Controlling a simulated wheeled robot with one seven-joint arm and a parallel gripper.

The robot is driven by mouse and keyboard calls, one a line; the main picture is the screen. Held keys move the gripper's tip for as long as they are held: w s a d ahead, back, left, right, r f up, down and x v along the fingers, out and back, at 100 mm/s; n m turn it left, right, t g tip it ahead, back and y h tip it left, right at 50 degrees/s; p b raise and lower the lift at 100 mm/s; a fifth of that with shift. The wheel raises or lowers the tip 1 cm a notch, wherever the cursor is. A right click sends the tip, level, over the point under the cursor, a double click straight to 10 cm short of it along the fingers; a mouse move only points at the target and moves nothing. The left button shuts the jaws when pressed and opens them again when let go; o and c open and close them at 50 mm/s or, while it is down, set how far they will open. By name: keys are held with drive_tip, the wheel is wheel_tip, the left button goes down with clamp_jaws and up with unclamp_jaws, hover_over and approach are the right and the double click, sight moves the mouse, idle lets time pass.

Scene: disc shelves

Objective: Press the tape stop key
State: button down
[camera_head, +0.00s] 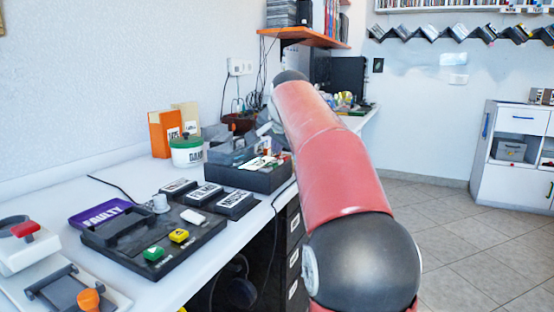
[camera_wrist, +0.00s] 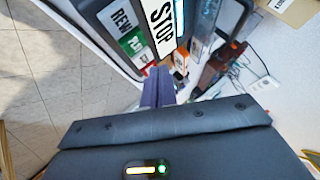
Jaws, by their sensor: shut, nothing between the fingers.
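The stop key (camera_wrist: 165,28) is a white-labelled key reading STOP at the top middle of the wrist view. A green-labelled key (camera_wrist: 133,42) and a REW key (camera_wrist: 121,20) sit to its left. My gripper (camera_wrist: 160,72) is shut and empty, its two fingers side by side. Its tips are at the lower end of the stop key in the picture; I cannot tell whether they touch it. In the head view my red and black arm reaches over the counter and hides part of the area around my gripper. The key lettering cannot be read there.
A purple FAULTY box (camera_head: 99,213), a black tray (camera_head: 165,249), a white-and-green tub (camera_head: 187,153) and an orange binder (camera_head: 164,132) are nearby.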

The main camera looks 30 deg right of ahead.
sight(277, 161)
wheel_tip(277, 161, up, 5)
drive_tip(key=p, duration=0.5)
drive_tip(key=shift+r, duration=0.1)
idle(0.7)
drive_tip(key=s+a+f+n+p, duration=0.1)
drive_tip(key=s+a+f+n, duration=0.15)
drive_tip(key=s+a, duration=0.6)
drive_tip(key=s+a+f+n+g+y+p, duration=0.1)
drive_tip(key=s+a+f+n, duration=0.3)
drive_tip(key=s+f, duration=0.5)
drive_tip(key=s+a+f+n+g+y+p, duration=0.1)
drive_tip(key=s+a+f+n, duration=0.4)
drive_tip(key=s+f, duration=0.5)
drive_tip(key=s+g, duration=0.1)
drive_tip(key=s, duration=0.5)
drive_tip(key=shift+s+n+y, duration=0.3)
drive_tip(key=shift+s+n, duration=0.05)
drive_tip(key=shift+s, duration=0.05)
